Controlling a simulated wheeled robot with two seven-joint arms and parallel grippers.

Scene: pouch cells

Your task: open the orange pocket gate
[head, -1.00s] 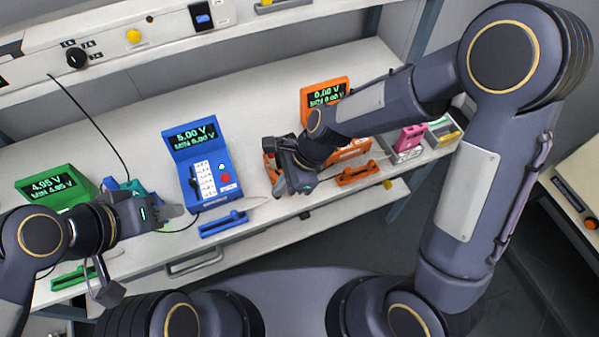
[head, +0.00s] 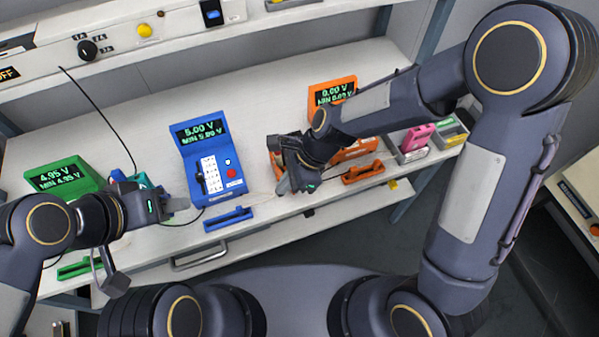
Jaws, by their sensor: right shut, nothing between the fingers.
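The orange tester (head: 333,88) stands at the back right of the bench, its screen reading about 0.00 V. Its lower orange body (head: 357,150) is partly covered by my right arm. An orange part (head: 273,146) shows just left of my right gripper; I cannot tell for certain whether it is the pocket gate. My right gripper (head: 287,187) is shut and empty, pointing down in front of the orange tester, close to this part; contact cannot be made out. My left gripper (head: 178,204) is left of the blue tester, above the bench; its finger gap is unclear.
The blue tester (head: 212,160) stands between my grippers, the green tester (head: 62,177) at far left. A blue bar-shaped part (head: 228,219) and an orange one (head: 362,172) lie along the front edge. A pink cell (head: 416,138) stands in a tray at right.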

